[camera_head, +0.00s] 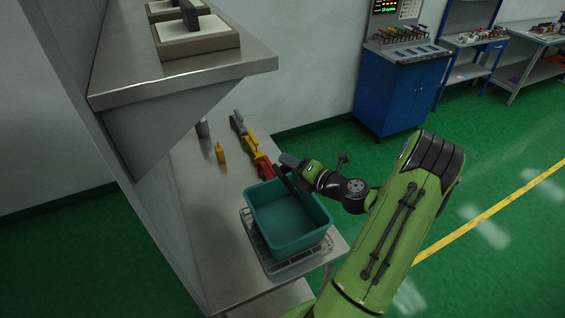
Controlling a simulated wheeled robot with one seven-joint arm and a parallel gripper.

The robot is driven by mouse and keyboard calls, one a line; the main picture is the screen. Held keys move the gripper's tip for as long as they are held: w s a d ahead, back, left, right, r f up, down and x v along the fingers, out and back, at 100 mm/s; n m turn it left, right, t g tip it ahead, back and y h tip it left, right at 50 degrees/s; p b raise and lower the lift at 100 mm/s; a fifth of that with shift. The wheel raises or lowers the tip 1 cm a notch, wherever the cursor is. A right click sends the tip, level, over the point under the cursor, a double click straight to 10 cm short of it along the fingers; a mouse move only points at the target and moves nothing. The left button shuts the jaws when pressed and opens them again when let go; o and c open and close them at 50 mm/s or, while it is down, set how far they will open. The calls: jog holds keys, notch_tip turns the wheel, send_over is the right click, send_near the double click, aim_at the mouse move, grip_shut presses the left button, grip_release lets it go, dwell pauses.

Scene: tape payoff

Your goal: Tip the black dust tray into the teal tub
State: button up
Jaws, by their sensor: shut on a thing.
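The teal tub (287,236) stands upright on a wire rack on the metal bench, its open top facing up. My gripper (297,170) is at the tub's far right rim, reached by the green arm from the right. It is shut on a dark, narrow piece, the black dust tray (291,183), seen nearly edge-on at the rim. Its tilt and contents cannot be made out, nor whether it touches the tub. The visible inside of the tub looks bare.
A red and yellow tool (254,152), a small yellow bottle (220,153) and a grey cylinder (202,129) are behind the tub on the bench (205,215). A metal shelf (125,75) overhangs at upper left. A blue cabinet (395,92) stands farther back.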

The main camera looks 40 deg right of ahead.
jog(key=d+m, duration=0.1)
jog(key=d+m+t+p, duration=0.1)
jog(key=m, duration=0.1)
jog(key=s+d+f+m+t, duration=0.1)
jog(key=m, duration=0.1)
jog(key=shift+d+f+y+p, duration=0.1)
jog(key=shift+d+y+p, duration=0.25)
jog(key=shift+y+p, duration=0.05)
jog(key=shift+w+a, duration=0.1)
dwell(1.8)
